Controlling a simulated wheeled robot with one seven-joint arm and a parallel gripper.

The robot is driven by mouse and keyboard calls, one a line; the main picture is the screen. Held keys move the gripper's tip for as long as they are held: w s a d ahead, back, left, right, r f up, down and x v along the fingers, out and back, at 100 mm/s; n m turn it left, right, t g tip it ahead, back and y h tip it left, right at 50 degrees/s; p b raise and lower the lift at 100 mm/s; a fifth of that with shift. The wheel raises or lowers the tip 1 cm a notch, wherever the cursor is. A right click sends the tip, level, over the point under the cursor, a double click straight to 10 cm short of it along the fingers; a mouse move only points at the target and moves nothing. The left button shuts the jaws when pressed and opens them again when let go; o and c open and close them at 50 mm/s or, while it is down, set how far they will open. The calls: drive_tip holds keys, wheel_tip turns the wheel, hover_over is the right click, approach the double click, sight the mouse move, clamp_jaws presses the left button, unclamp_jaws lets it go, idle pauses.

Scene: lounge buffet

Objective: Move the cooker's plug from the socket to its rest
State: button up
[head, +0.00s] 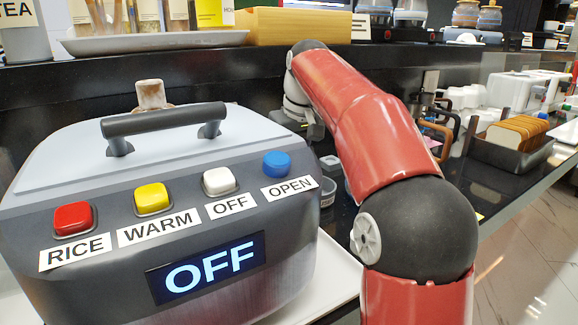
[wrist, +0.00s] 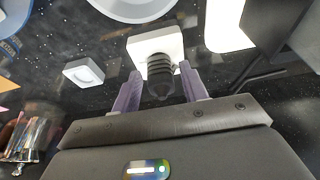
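The rice cooker (head: 100,200) stands at the left of the head view, its display reading OFF. In the wrist view a black ribbed plug (wrist: 160,75) sits against a square white socket plate (wrist: 143,46). My gripper (wrist: 160,88) has its two purple fingers on either side of the plug, with narrow gaps visible at both sides. A second, smaller white square piece with a round middle (wrist: 84,73) lies to the left; I cannot tell for sure that it is the rest. In the head view my gripper is mostly hidden behind the cooker and my arm.
A white tray (head: 335,270) lies under the cooker. Small grey pieces (head: 330,163) sit on the dark counter between cooker and arm. A raised shelf with a wooden box (head: 300,25) runs behind. A bread bin (head: 510,150) and white cups (head: 465,97) stand at the right.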

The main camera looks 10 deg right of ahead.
clamp_jaws()
drive_tip(key=shift+r+p, duration=1.35)
drive_tip(key=shift+p, duration=0.05)
drive_tip(key=shift+r, duration=0.95)
